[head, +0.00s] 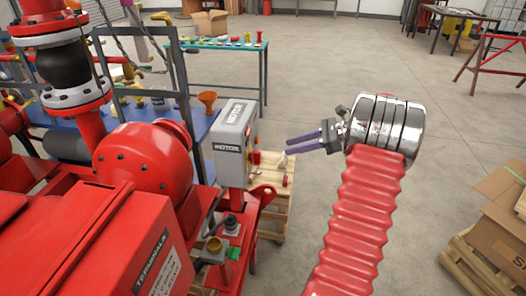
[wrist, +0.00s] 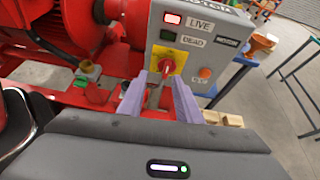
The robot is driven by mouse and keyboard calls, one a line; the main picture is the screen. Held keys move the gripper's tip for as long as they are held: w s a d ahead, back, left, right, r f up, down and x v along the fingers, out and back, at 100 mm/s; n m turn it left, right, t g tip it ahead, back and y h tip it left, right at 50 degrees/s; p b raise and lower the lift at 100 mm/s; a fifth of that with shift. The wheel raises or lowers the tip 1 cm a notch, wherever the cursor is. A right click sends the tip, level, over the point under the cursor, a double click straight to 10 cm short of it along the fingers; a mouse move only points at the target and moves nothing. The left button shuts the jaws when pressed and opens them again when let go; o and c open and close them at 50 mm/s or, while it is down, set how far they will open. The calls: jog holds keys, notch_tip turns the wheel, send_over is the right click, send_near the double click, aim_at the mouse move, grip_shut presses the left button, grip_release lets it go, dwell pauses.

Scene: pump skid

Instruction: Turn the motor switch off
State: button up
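The grey motor switch box (head: 233,142) stands on a post beside the red pump, left of my gripper (head: 288,146) in the head view. In the wrist view, its face carries a red rotary switch (wrist: 167,65) on a yellow plate. A red lamp (wrist: 172,19) beside LIVE is bright, and the lamp (wrist: 167,37) beside DEAD is dark. My gripper also shows in the wrist view (wrist: 161,75), with two purple fingers apart and nothing held. The fingers point toward the switch; in the head view a gap separates them from the box.
An orange button (wrist: 205,72) sits right of the switch. Open floor (head: 330,70) lies beyond my arm.

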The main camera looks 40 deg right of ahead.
aim_at(255, 157)
jog(key=shift+d+f+m+t, duration=0.2)
jog(key=shift+d, duration=0.35)
jog(key=shift+d+f+m+t, duration=0.15)
jog(key=shift+d+m+t, duration=0.05)
jog(key=shift+d, duration=0.35)
jog(key=shift+s, duration=0.15)
jog(key=x, duration=1.3)
jog(key=shift+w+f, duration=0.25)
jog(key=shift+a, duration=0.15)
grip_shut()
jog(key=shift+a, duration=0.1)
